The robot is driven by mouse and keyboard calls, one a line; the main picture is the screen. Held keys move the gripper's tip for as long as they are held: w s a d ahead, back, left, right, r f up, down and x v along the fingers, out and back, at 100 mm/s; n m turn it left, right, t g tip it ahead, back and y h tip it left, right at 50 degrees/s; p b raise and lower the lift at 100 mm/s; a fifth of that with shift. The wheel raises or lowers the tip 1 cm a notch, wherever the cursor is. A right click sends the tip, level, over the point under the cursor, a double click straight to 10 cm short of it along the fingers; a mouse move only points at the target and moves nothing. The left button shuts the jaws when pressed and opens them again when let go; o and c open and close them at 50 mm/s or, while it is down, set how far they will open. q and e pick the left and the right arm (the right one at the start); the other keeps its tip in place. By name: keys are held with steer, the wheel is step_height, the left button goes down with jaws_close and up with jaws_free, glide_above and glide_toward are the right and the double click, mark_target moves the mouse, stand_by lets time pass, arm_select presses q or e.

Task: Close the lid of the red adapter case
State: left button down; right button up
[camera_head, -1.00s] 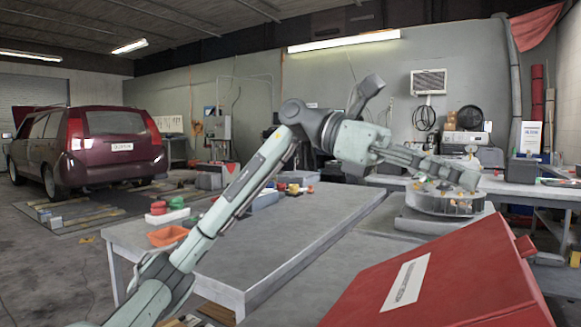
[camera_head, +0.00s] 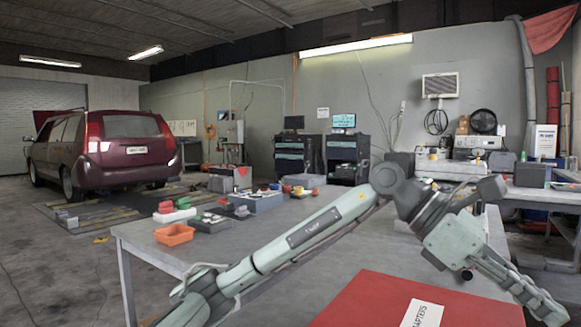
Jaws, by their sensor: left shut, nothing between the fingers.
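The red adapter case (camera_head: 375,298) is at the bottom right, cut off by the lower picture edge. I see a broad red face of it with a white label (camera_head: 424,313) reading "ADAPTERS". Its front and hinge are out of view, so I cannot tell whether the lid is fully down. My left gripper (camera_head: 548,308) is shut and empty, pointing down and right at the right side of the case. I cannot tell whether it touches the case. My right gripper is not in view.
The grey table (camera_head: 190,258) stretches left of the case. It holds an orange tray (camera_head: 174,235), a blue-grey box (camera_head: 258,201) and small coloured parts. Behind is a workbench (camera_head: 540,194) with equipment. A dark red car (camera_head: 105,150) stands at far left.

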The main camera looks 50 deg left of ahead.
arm_select(q)
steer(key=shift+y, duration=0.5)
steer(key=f, duration=0.1)
steer(key=d+f, duration=0.1)
steer(key=f, duration=0.1)
steer(key=f+b, duration=0.1)
steer(key=shift+w+d+f, duration=0.2)
steer(key=shift+d+f, duration=0.05)
steer(key=shift+f, duration=0.05)
steer(key=shift+w+d+f, duration=0.1)
steer(key=shift+d+f, duration=0.15)
steer(key=shift+f, duration=0.7)
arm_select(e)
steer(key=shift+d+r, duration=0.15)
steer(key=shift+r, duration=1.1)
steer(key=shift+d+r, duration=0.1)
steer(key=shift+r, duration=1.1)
arm_select(q)
steer(key=shift+r, duration=0.15)
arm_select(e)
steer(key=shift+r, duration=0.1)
